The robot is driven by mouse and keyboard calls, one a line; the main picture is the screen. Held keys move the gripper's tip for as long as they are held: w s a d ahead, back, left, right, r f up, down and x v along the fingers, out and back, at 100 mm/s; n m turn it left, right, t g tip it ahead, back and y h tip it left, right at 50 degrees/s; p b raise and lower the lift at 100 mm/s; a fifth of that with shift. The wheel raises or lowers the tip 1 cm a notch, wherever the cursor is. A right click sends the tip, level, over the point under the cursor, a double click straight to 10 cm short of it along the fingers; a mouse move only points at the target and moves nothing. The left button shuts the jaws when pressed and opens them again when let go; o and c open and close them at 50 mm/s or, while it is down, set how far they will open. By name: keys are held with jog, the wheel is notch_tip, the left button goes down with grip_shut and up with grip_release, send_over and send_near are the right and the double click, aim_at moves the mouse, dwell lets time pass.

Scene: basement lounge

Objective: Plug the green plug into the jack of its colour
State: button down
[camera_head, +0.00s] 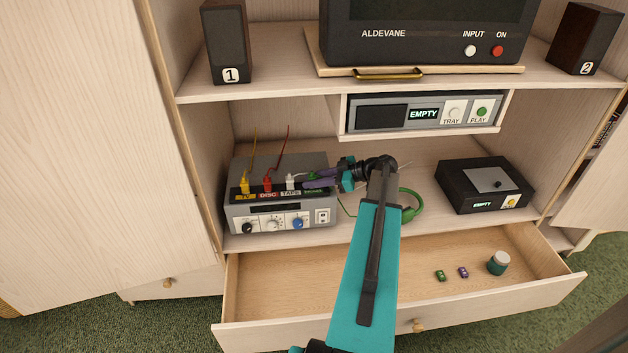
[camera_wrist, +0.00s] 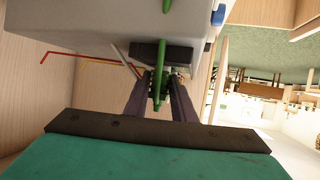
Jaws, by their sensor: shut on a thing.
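The grey switch box (camera_head: 282,218) stands on the middle shelf at the left, with a dark labelled jack strip on top. Yellow, red and white plugs stand in the strip above the TV, DISC and TAPE labels. The green plug (camera_head: 311,176) is at the strip's right end, above a green label too small to read surely. My gripper (camera_head: 312,183) reaches it from the right and is shut on it. In the wrist view the green plug (camera_wrist: 157,92) is between the two fingers (camera_wrist: 158,88). Whether it is seated in its jack is hidden.
A green cable (camera_head: 413,203) loops behind my arm. A black box (camera_head: 484,186) is on the shelf's right. The open drawer (camera_head: 270,275) below holds small green and purple items and a jar (camera_head: 498,262). A disc player (camera_head: 425,114) hangs above.

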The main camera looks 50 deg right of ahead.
jog(key=shift+f, duration=0.15)
jog(key=c, duration=1.5)
grip_release()
jog(key=shift+r, duration=0.25)
jog(key=shift+b+v, duration=0.9)
jog(key=shift+v, duration=5.1)
